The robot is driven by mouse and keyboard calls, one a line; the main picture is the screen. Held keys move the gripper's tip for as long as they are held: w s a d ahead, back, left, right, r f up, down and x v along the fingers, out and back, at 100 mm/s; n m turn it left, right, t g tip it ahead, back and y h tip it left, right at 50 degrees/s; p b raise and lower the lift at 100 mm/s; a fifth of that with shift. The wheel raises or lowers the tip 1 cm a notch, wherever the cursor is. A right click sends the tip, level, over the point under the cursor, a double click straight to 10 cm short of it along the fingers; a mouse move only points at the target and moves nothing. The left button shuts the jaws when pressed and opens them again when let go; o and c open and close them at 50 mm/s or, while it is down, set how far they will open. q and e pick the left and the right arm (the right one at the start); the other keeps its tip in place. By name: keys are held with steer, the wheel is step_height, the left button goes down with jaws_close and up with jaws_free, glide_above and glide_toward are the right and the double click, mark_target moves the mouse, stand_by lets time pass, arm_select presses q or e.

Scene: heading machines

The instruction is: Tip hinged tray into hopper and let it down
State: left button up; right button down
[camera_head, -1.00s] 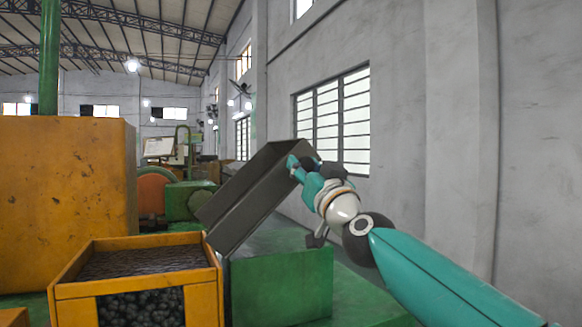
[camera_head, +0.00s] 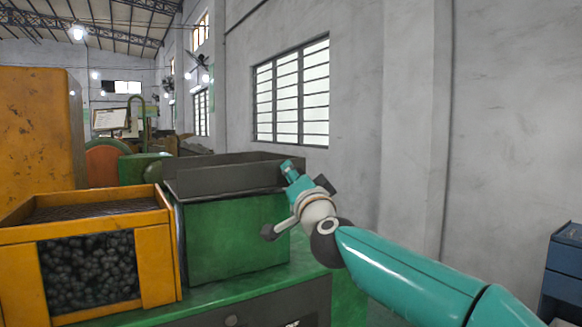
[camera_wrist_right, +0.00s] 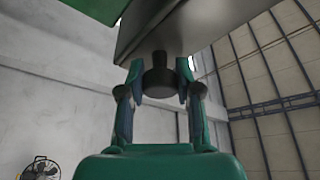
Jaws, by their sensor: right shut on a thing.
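The dark grey hinged tray (camera_head: 225,179) lies about level on top of a green box stand (camera_head: 235,238) in the head view. The orange hopper (camera_head: 158,262) stands left of it, with a dark mesh top and dark lumps (camera_head: 90,272) showing through its front opening. My right gripper (camera_head: 289,170) is at the tray's right end. In the right wrist view its fingers (camera_wrist_right: 158,78) are shut around a dark round knob (camera_wrist_right: 157,62) under the tray's metal edge. The inside of the tray is mostly hidden by its front wall. My left gripper is out of view.
A large orange cabinet (camera_head: 40,125) stands behind the hopper at the left. A green bench top (camera_head: 220,297) runs in front of the stand. A blue drawer unit (camera_head: 563,270) is at the far right. A grey wall (camera_head: 400,130) closes the right side.

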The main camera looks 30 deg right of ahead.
steer(key=shift+d+f+m, duration=0.1)
steer(key=shift+f+m, duration=0.2)
steer(key=shift+f, duration=0.35)
steer(key=shift+w+f, duration=0.1)
steer(key=c, duration=1.1)
jaws_free()
steer(key=o, duration=0.3)
steer(key=shift+d, duration=0.1)
steer(key=shift+o, duration=0.2)
steer(key=shift+s, duration=0.25)
steer(key=shift+s+a, duration=0.2)
steer(key=shift+s, duration=0.05)
steer(key=v, duration=1.1)
